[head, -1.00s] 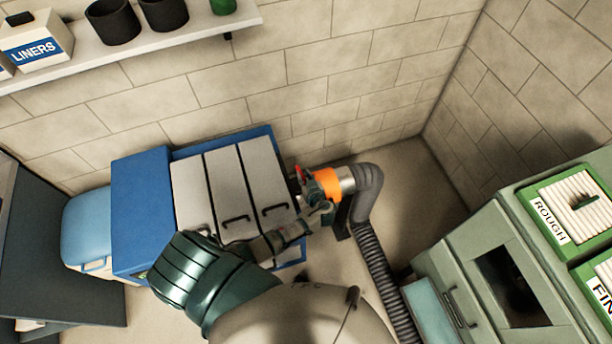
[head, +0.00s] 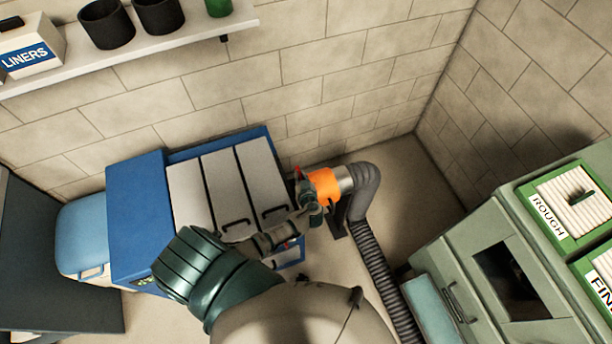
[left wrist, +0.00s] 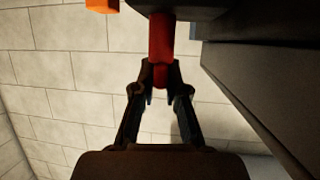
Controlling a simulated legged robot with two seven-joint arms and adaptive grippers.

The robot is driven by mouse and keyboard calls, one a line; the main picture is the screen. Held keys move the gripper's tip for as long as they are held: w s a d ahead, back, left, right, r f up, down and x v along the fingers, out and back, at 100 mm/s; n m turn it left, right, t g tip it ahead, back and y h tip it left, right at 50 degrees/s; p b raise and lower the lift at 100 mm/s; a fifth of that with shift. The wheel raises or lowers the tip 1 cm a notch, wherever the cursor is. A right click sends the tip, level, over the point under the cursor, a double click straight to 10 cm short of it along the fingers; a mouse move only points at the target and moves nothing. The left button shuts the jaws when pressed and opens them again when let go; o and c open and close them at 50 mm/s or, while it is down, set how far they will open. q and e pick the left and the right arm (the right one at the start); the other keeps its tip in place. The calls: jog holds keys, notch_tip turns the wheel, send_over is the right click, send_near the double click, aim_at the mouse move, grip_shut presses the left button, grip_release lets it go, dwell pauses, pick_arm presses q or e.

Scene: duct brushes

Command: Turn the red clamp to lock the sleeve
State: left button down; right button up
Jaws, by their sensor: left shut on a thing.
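The red clamp (left wrist: 161,50) shows in the left wrist view as a red bar hanging down between my fingertips. In the head view only a small red bit of the clamp (head: 298,173) shows beside the orange sleeve (head: 323,186). The sleeve sits at the end of the grey duct, against the blue unit's right side. My left gripper (head: 312,208) is at the sleeve's near left side. In the left wrist view the left gripper (left wrist: 160,84) is shut on the red clamp's lower end. My right gripper is not in view.
The blue unit (head: 135,215) with pale front panels stands left of the sleeve. A grey ribbed hose (head: 375,265) runs down to the floor. A green cabinet (head: 480,250) with brush trays stands at right. A shelf (head: 120,70) holds dark cups and a liners box.

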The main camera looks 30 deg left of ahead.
pick_arm(q)
jog(key=shift+w+a+r, duration=0.1)
jog(key=shift+a+r, duration=0.05)
jog(key=shift+a, duration=0.15)
jog(key=c, duration=1.2)
grip_release()
jog(key=shift+w+f, duration=0.1)
jog(key=shift+f, duration=0.1)
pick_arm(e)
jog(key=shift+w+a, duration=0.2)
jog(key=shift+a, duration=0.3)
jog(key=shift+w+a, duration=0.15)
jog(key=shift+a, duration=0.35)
pick_arm(q)
jog(key=shift+d, duration=0.15)
jog(key=v, duration=1.1)
jog(key=shift+s+d, duration=0.3)
jog(key=shift+d, duration=0.05)
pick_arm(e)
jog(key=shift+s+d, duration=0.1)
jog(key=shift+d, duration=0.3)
